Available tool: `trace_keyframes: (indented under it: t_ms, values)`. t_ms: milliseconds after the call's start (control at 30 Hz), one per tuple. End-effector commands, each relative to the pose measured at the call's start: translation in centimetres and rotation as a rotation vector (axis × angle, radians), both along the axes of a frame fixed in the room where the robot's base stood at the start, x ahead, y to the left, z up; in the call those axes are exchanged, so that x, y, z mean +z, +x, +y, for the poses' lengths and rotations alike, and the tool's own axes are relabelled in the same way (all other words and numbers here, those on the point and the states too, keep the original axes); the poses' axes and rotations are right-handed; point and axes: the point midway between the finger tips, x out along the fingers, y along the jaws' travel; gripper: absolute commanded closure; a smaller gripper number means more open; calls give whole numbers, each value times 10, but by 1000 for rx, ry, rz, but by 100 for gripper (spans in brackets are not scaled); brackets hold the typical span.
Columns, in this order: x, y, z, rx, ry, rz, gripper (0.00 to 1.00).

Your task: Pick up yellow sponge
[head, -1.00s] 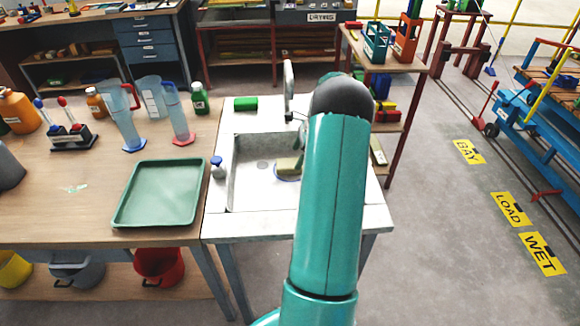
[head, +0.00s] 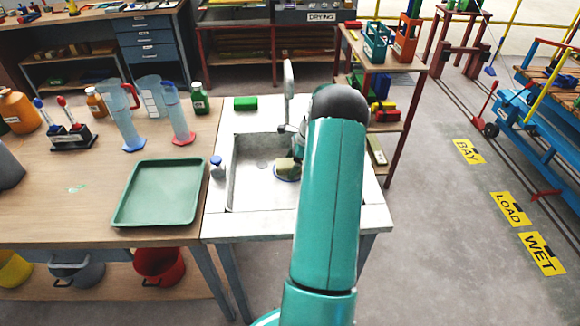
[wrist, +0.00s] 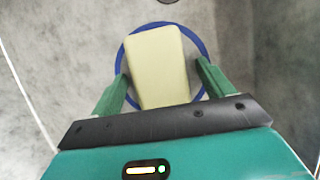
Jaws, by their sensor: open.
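The yellow sponge (wrist: 158,65) is a pale yellow block lying in the sink inside a blue ring, which looks like the rim of a dish (wrist: 120,52). In the head view the sponge (head: 287,165) shows in the sink basin, partly hidden by my arm. My gripper (wrist: 160,82) is open in the wrist view, with one green finger on each side of the sponge's near part. I cannot tell whether the fingers touch it. In the head view my gripper is hidden behind my arm.
The sink (head: 245,185) has a tap (head: 288,95) at its back and a small blue-capped bottle (head: 217,167) on its left rim. A green sponge (head: 245,103) lies behind the basin. A green tray (head: 160,193) lies on the bench to the left.

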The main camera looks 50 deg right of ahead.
Motion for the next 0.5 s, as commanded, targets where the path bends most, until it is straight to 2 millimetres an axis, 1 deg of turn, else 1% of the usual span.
trace_keyframes:
  t_ms: [67,100,167,300,333,367,400,500]
  values:
    - [-1,0,0,0,0,0,20]
    - [-1,0,0,0,0,0,24]
    - [-1,0,0,0,0,0,36]
    - [-1,0,0,0,0,0,63]
    - [-1,0,0,0,0,0,67]
    - [-1,0,0,0,0,0,67]
    - [-1,0,0,0,0,0,71]
    - [-1,0,0,0,0,0,71]
